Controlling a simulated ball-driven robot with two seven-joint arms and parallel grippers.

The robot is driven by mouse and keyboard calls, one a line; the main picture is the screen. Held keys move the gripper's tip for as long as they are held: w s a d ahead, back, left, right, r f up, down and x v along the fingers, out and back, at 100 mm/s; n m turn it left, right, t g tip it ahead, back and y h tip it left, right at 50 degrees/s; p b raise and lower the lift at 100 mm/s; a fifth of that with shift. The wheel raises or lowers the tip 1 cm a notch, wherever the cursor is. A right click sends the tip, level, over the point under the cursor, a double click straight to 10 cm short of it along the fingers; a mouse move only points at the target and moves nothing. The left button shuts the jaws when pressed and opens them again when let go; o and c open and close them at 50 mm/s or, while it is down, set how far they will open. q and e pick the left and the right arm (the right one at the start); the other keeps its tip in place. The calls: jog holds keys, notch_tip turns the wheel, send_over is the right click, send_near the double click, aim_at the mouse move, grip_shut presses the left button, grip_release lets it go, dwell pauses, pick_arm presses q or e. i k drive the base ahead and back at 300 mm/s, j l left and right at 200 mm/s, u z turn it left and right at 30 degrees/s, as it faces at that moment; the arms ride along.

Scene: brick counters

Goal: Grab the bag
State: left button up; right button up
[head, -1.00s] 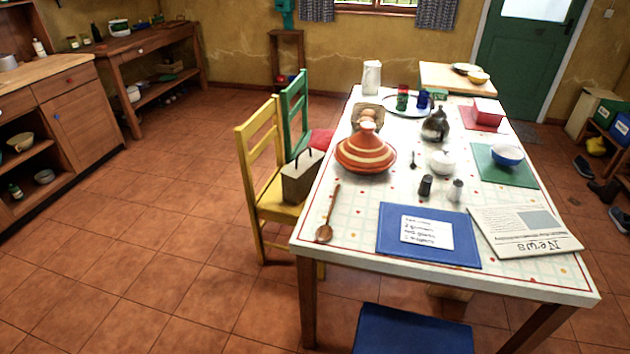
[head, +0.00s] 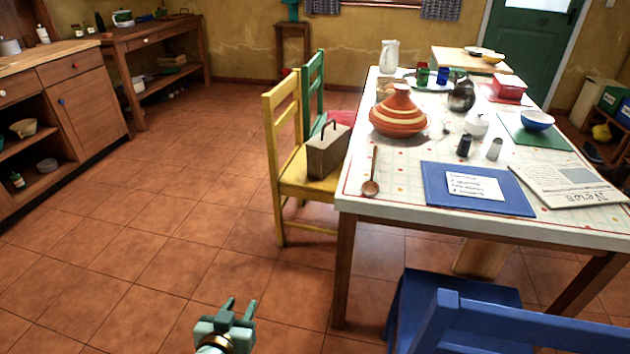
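The bag (head: 327,153) is a small brown box-shaped bag with a dark upright handle. It stands on the seat of the yellow chair (head: 308,188), at the left side of the table. My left gripper (head: 240,308) shows at the bottom of the head view, in front of and below the chair. Its two fingers point up and stand apart, with nothing between them. It is clear of the bag. My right gripper is out of the picture.
The table (head: 400,204) bears a tagine (head: 398,115), a wooden spoon (head: 371,180), a blue folder (head: 510,200) and a newspaper (head: 570,182). A blue chair (head: 490,325) stands at the near right. A green chair (head: 315,90) is behind the yellow one. The tiled floor at left is open.

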aim_at(327, 150)
jog(key=i+j+z, duration=0.1)
jog(key=j, duration=0.25)
jog(key=i+j+z, duration=0.1)
jog(key=j, duration=0.25)
jog(key=i+j+z, duration=0.1)
jog(key=i+j, duration=0.3)
jog(key=j, duration=0.35)
jog(key=i+j+z, duration=0.2)
jog(key=i, duration=0.3)
jog(key=i+j+z, duration=0.25)
jog(key=i, duration=0.25)
jog(key=i+l, duration=0.15)
jog(key=i, duration=0.15)
jog(key=i+l+z, duration=0.1)
jog(key=i, duration=0.2)
